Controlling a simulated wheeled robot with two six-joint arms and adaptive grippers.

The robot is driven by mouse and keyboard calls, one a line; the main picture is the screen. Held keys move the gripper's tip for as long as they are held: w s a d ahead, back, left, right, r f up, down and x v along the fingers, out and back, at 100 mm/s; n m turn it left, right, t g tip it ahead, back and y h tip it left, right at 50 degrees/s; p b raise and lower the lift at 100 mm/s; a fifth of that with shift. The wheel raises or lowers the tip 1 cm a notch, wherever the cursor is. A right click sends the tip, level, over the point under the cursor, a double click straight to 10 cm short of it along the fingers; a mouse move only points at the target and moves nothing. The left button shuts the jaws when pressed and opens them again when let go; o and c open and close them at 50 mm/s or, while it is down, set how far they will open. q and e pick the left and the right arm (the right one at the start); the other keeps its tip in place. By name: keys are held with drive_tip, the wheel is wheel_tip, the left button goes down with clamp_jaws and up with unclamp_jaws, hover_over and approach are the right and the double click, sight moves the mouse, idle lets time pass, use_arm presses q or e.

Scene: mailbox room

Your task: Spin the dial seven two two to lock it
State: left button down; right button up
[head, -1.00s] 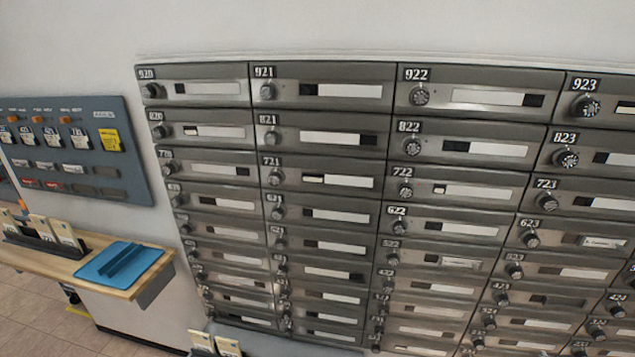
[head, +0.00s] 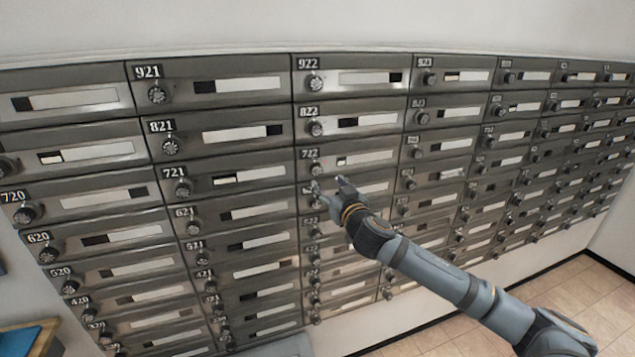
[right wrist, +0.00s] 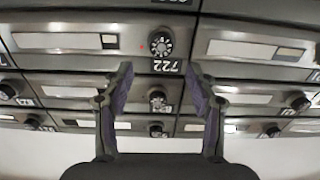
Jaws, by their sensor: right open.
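The 722 dial (head: 317,169) is a round dark knob on a mailbox door in the head view, with the 722 label above it. In the right wrist view, which looks upside down, the 722 dial (right wrist: 160,42) has pale marks, a small red dot beside it and the label below it. My right gripper (head: 327,183) is open and empty, just below the 722 dial in the head view. In the right wrist view its open fingers (right wrist: 158,70) are spread, with the 722 dial beyond their tips. Contact with the dial cannot be told. My left gripper is not in view.
A wall of grey mailboxes with dials and name slots fills the head view. The 822 dial (head: 316,128) is just above, and the 721 dial (head: 183,187) is to the left. Tiled floor (head: 560,290) is open at the lower right.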

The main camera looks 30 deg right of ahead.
sight(317, 171)
drive_tip(key=p+x, duration=0.2)
drive_tip(key=x, duration=0.4)
drive_tip(key=shift+w+d+r, duration=0.1)
drive_tip(key=shift+w, duration=0.8)
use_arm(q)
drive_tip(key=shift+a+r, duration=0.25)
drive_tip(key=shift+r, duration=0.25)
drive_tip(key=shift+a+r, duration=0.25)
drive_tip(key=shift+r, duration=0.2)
use_arm(e)
drive_tip(key=shift+c, duration=0.2)
